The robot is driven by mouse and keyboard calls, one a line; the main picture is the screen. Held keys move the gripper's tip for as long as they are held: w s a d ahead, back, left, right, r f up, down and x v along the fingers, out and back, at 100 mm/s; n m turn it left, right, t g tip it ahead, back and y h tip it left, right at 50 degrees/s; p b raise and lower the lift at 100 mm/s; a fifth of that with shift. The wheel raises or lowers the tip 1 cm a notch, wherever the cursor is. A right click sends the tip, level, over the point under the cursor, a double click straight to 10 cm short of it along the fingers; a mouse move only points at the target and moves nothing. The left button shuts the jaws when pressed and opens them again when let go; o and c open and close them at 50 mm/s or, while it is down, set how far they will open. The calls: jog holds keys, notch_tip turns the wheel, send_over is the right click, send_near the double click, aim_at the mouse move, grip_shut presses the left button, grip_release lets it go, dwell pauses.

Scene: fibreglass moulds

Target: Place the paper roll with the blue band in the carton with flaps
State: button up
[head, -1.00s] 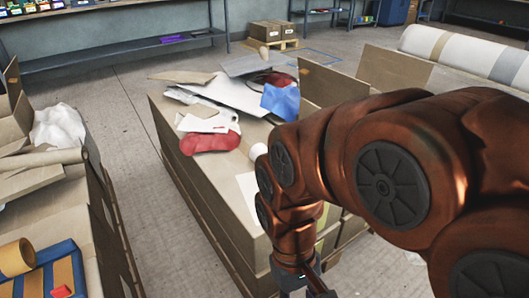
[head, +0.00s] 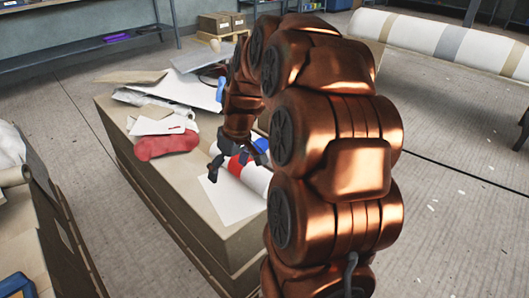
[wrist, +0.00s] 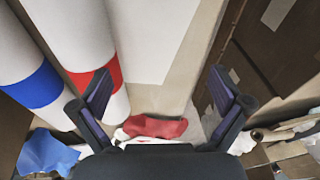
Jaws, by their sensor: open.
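The paper roll with the blue band (wrist: 37,84) lies at the left of the wrist view. In the head view only its blue band (head: 262,145) shows clearly beside my arm. A second white roll with a red band (wrist: 102,75) lies alongside it; it also shows in the head view (head: 256,177). My gripper (head: 238,167) is open and empty over the bench; in the wrist view (wrist: 160,97) its left finger overlaps the red-banded roll, and contact cannot be told. I cannot make out the carton with flaps for certain now; my arm hides part of the bench.
A white sheet (head: 232,203) lies on the cardboard-coloured bench (head: 190,222). A red cloth (head: 165,144) and scrap sheets lie behind. Brown cardboard panels (wrist: 280,45) stand right in the wrist view.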

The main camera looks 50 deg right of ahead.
aim_at(264, 151)
jog(key=w+d, duration=0.1)
jog(key=d, duration=0.5)
jog(key=w+d+t+h, duration=0.1)
jog(key=d, duration=0.5)
jog(key=d+f+t, duration=0.1)
jog(key=d, duration=0.6)
jog(key=shift+w+m+h, duration=0.3)
jog(key=shift+w+m, duration=0.1)
jog(key=shift+b+x, duration=1.75)
jog(key=shift+x, duration=2.1)
jog(key=shift+r, duration=0.1)
jog(key=c, duration=1.8)
